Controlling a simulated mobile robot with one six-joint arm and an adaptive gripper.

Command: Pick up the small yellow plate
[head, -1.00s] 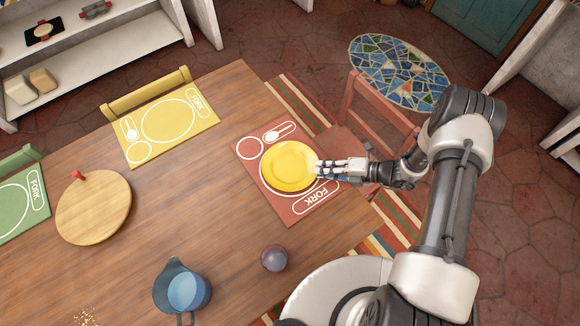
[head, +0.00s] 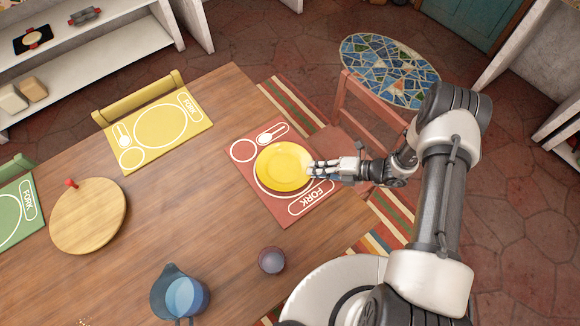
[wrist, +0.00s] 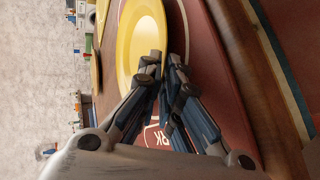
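The small yellow plate (head: 280,166) is on or just above the red placemat (head: 281,212), near the table's right edge. I cannot tell whether it touches the mat. My gripper (head: 314,169) is at the plate's right rim. In the wrist view, the fingers of my gripper (wrist: 165,68) are close together, one over the plate (wrist: 138,38) and the other outside its rim, with the rim between them. The gripper looks shut on the rim. The fingers hide the exact contact.
A blue pitcher (head: 180,290) and a small purple cup (head: 271,260) stand nearer me. A round wooden board (head: 92,222) lies at left. A yellow placemat (head: 192,128) lies at the back. A red chair (head: 378,118) stands beside the table, close to my arm.

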